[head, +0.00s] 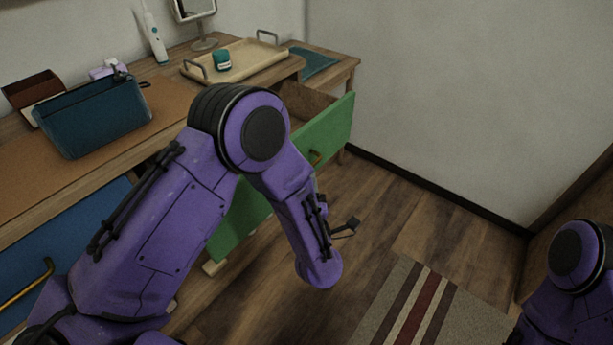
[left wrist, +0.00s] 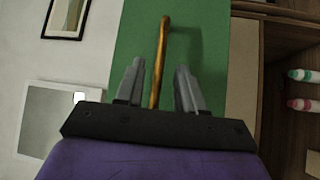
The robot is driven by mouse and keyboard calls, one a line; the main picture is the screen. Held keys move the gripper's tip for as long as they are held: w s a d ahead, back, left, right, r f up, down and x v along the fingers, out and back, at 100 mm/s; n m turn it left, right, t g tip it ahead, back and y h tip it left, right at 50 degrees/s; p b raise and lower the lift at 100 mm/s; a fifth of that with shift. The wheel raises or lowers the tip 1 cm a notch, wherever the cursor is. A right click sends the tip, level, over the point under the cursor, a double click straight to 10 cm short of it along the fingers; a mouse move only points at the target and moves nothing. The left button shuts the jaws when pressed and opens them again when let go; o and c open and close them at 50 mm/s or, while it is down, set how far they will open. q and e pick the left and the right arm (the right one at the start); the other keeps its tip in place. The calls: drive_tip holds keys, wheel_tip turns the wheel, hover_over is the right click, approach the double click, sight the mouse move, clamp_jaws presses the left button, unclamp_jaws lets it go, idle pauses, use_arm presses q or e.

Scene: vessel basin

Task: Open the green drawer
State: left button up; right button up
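The green drawer (head: 328,132) stands pulled out at the right part of the desk, with its wooden inside showing behind the front. Its brass handle (head: 316,158) is partly hidden by my left arm. In the left wrist view the green front (left wrist: 205,25) and the handle (left wrist: 162,45) show close ahead. My left gripper (left wrist: 158,82) is open, its two fingers apart on either side of the handle, with gaps showing. I cannot tell whether either finger touches it. In the head view my left forearm hides these fingers. My right arm shows at the lower right, its gripper out of frame.
A blue drawer (head: 62,250) is at the left. A striped rug (head: 425,310) lies on the otherwise clear floor.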

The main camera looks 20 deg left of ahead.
use_arm(q)
drive_tip(key=v, duration=0.8)
